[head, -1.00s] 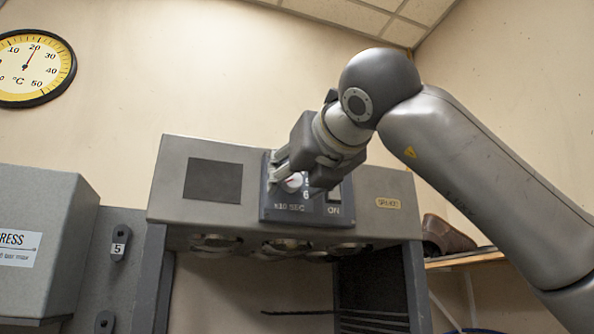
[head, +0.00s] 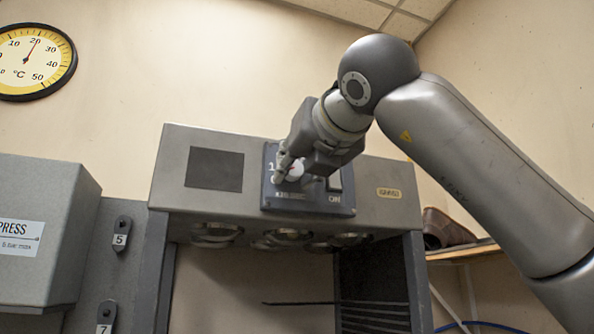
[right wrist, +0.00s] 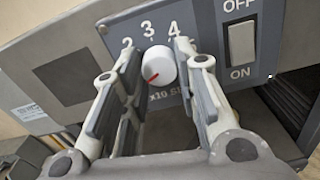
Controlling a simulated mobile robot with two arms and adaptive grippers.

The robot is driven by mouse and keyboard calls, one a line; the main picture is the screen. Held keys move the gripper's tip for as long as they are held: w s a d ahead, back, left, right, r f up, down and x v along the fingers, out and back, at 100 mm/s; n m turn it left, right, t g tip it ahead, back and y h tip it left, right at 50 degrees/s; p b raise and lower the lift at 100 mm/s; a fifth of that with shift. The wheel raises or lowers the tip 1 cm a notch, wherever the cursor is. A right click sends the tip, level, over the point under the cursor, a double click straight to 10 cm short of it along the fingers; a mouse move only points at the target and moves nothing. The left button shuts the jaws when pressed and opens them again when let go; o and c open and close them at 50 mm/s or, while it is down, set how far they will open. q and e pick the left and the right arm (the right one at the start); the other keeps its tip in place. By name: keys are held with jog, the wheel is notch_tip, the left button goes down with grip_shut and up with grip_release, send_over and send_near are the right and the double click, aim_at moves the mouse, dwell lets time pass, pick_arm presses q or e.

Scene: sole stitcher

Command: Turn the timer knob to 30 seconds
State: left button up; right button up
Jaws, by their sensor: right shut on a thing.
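The timer knob (right wrist: 158,66) is a round white dial with a red line on its face. In the right wrist view the line points to the lower left, away from the printed 2, 3 and 4 above it. "x10 SEC" is partly readable below the knob. My right gripper (right wrist: 157,55) is shut on the knob, one finger on each side; the left finger hides part of the scale. In the head view the right gripper (head: 291,178) covers much of the knob (head: 296,171) on the dark control panel (head: 340,203). My left gripper is out of view.
An OFF/ON rocker switch (right wrist: 242,41) sits right of the knob, close to the right finger. The panel is on a grey machine (head: 375,190) with round metal parts underneath. A grey press (head: 40,215) stands left, and a brown shoe (head: 445,228) sits on a shelf at right.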

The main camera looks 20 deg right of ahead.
jog(key=m+b, duration=0.3)
jog(key=m, duration=0.1)
jog(key=shift+a+f, duration=0.1)
jog(key=shift+f, duration=0.05)
jog(key=m+b, duration=0.2)
jog(key=m, duration=0.3)
jog(key=shift+m, duration=0.4)
jog(key=m+b, duration=0.2)
jog(key=m, duration=0.4)
jog(key=m+b, duration=0.1)
jog(key=m, duration=0.5)
jog(key=shift+m, duration=0.4)
jog(key=shift+c, duration=0.2)
jog(key=o, duration=1)
jog(key=shift+r, duration=0.25)
jog(key=shift+o, duration=0.2)
jog(key=shift+s, duration=0.1)
